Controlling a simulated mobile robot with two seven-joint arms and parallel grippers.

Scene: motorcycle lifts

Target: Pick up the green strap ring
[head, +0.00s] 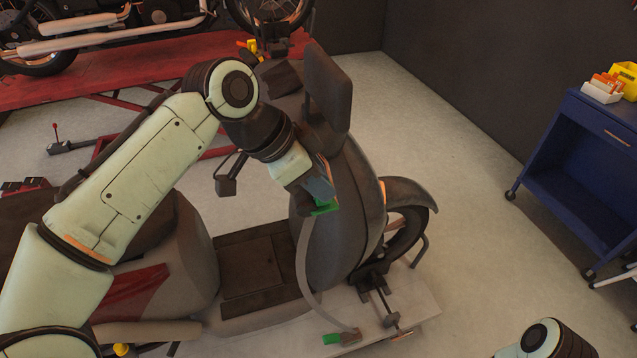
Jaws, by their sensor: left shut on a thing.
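A green strap ring (325,207) shows at the tips of my left gripper (319,198), beside the front shield of a grey scooter (345,225). My left gripper is shut on this green ring, and the fingers hide part of it. A grey strap (301,265) hangs from the ring and curves down to a dark fitting (350,336) low by the lift's edge. A second green piece (331,339) sits beside that fitting. My right gripper is out of view; only part of my right arm shows at the bottom right.
The scooter's mirror (227,186) and dark upright panel (326,86) stand close to my left arm. A red lift (110,75) with a motorcycle is behind. A blue cart (575,150) stands at the right. The floor between scooter and cart is clear.

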